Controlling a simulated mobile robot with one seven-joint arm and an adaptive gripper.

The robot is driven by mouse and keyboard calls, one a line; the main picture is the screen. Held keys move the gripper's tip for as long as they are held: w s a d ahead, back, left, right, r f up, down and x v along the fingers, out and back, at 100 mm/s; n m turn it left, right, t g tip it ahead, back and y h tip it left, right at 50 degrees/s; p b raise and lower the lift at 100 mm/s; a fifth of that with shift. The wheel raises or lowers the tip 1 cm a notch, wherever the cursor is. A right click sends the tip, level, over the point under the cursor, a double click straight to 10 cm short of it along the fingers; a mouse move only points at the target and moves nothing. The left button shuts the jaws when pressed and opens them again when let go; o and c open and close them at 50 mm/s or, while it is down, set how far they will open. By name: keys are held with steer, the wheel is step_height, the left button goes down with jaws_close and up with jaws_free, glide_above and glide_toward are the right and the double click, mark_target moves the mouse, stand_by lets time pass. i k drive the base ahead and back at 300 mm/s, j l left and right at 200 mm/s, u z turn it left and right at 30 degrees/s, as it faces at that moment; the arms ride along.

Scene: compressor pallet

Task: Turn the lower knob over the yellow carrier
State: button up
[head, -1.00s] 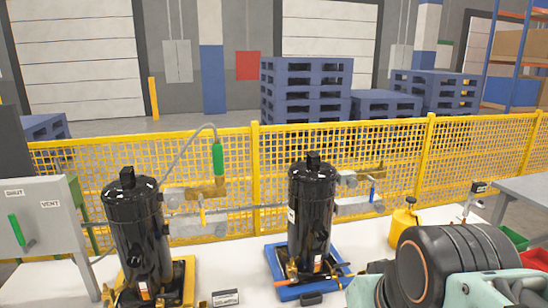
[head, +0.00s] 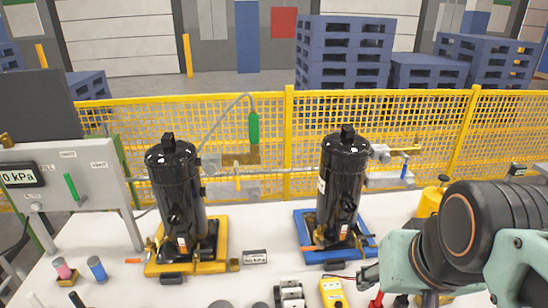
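The yellow carrier (head: 218,262) lies on the white table with a black compressor (head: 176,195) upright on it. Behind and right of this compressor are pipe fittings: an upper brass-coloured block (head: 246,155) under a green cylinder (head: 254,127), and a lower grey fitting (head: 248,189) near a small yellow lever (head: 237,174). The knobs themselves are small and partly hidden, so I cannot tell their turn. My arm's dark and teal links fill the lower right, well away from these fittings. My gripper's fingers are not visible.
A blue carrier (head: 302,240) with a second black compressor (head: 341,190) stands to the right. A grey panel with a kPa display (head: 20,176) stands left. Small tools, including a yellow meter (head: 333,293), lie along the front. A yellow mesh fence (head: 300,150) runs behind.

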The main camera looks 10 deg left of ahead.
mark_target(253, 196)
steer(key=l+u, duration=0.2)
steer(key=u, duration=0.3)
steer(key=l+u, duration=0.15)
steer(key=u, duration=0.3)
steer(key=l+u, duration=0.2)
steer(key=u, duration=0.3)
steer(key=k+l+z, duration=0.15)
steer(key=l, duration=0.15)
steer(key=l+z, duration=0.15)
steer(key=j+z, duration=0.1)
steer(key=j, duration=0.3)
